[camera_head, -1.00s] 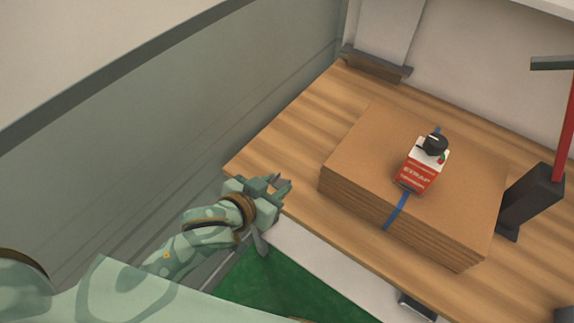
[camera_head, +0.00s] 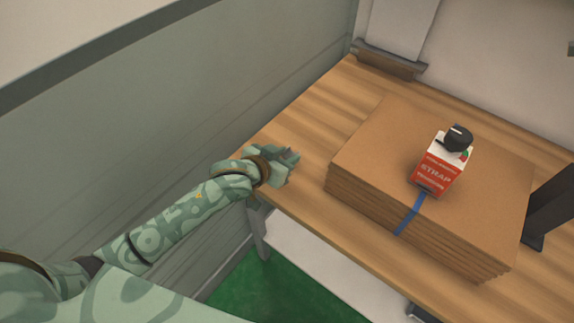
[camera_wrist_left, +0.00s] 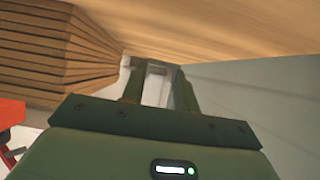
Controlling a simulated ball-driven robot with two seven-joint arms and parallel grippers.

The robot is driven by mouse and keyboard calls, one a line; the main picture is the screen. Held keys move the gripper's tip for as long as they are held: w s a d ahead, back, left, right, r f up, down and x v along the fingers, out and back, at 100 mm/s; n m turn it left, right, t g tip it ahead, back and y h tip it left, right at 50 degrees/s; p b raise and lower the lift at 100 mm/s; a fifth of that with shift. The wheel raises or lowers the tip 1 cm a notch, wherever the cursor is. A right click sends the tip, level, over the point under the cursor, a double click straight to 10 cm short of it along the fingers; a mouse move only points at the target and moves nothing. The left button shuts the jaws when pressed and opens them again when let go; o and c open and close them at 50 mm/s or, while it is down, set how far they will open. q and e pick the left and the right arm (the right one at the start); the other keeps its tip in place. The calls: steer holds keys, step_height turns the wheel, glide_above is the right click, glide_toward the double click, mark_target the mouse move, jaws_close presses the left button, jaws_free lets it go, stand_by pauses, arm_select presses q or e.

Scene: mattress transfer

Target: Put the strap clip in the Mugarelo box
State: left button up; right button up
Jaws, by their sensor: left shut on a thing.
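My left gripper (camera_head: 289,160) is over the near left part of the wooden table, left of the cardboard stack. It is shut on a small pale grey thing, seen between the fingers in the left wrist view (camera_wrist_left: 156,82). That thing is probably the strap clip, but it is mostly hidden and too small to make out. I see no box with a readable Mugarelo name. My right gripper is not in view.
The cardboard stack (camera_head: 390,130), with a blue strap (camera_head: 410,214), covers much of the wooden table (camera_head: 310,120). A grey-green wall (camera_head: 150,110) runs along the left. A dark stand (camera_head: 552,208) is at the right. Green floor (camera_head: 262,285) shows below.

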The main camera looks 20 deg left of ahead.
arm_select(q)
steer(key=shift+w+f, duration=0.2)
steer(key=shift+f, duration=0.05)
steer(key=shift+w+f+b, duration=0.15)
steer(key=shift+f+b, duration=0.15)
steer(key=shift+f, duration=0.5)
steer(key=shift+w+f+b, duration=0.15)
steer(key=shift+f+b, duration=0.1)
steer(key=shift+f, duration=0.55)
steer(key=shift+f, duration=0.1)
steer(key=o, duration=0.9)
steer(key=shift+f, duration=0.1)
steer(key=shift+o, duration=0.2)
